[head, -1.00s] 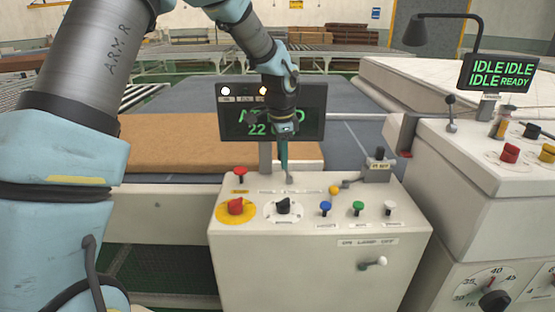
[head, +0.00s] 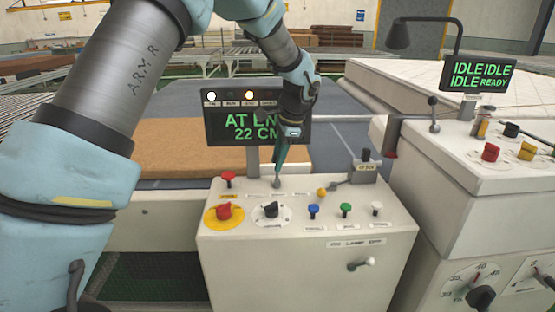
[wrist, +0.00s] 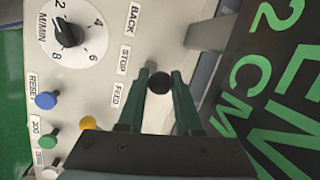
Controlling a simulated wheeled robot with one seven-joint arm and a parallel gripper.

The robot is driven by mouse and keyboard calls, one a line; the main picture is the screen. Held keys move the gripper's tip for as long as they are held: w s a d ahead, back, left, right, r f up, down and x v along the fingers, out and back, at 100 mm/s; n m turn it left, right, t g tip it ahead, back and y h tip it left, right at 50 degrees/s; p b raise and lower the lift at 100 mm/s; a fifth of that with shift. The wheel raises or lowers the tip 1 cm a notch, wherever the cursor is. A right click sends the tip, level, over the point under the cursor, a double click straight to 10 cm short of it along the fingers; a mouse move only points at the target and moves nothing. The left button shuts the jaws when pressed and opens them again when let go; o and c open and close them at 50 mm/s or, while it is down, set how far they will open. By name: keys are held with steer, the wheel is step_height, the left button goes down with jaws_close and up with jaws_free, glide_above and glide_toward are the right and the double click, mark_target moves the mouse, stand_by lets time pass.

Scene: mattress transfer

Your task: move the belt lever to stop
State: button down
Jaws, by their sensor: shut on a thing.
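The belt lever has a round black knob (wrist: 159,82) in the wrist view, beside the BACK, STOP and FEED labels. The knob lies level with the gap between the STOP label (wrist: 124,58) and the FEED label (wrist: 119,95), so its exact setting is hard to tell. My gripper (wrist: 160,76) has its two green fingers on either side of the knob, shut on it. In the head view my gripper (head: 278,178) reaches down to the back edge of the white console (head: 300,250). The fingers largely hide the lever there.
A red mushroom button (head: 223,211) and black dial (head: 271,209) stand in front of the gripper. Blue (head: 313,210), green (head: 345,209) and white buttons are to the right. The display (head: 225,125) stands close behind the gripper. A brown mattress (head: 180,150) lies behind the console.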

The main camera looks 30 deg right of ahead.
steer(key=c, duration=0.6)
jaws_free()
steer(key=b+v, duration=0.2)
steer(key=v, duration=0.8)
steer(key=shift+s+r+b, duration=0.15)
steer(key=shift+r+b, duration=0.2)
steer(key=shift+r, duration=0.05)
steer(key=w+a+f+n, duration=0.1)
steer(key=a+f+n, duration=0.15)
steer(key=a, duration=0.55)
steer(key=w+a+f+n+g+h, duration=0.1)
steer(key=a+n, duration=0.2)
steer(key=a, duration=0.4)
steer(key=w+a+f+n, duration=0.2)
steer(key=a+n, duration=0.1)
steer(key=a, duration=0.5)
steer(key=s+a+f+n, duration=0.1)
steer(key=s+a+n, duration=0.2)
steer(key=a, duration=0.3)
steer(key=s+a+f+n, duration=0.2)
steer(key=s+a+n, duration=0.2)
steer(key=a, duration=0.2)
steer(key=s+a+f+n+h, duration=0.1)
steer(key=s+a+f+n, duration=0.1)
steer(key=a, duration=0.5)
steer(key=shift+s+f+n, duration=0.25)
steer(key=shift+s+n, duration=0.5)
steer(key=shift+n, duration=0.3)
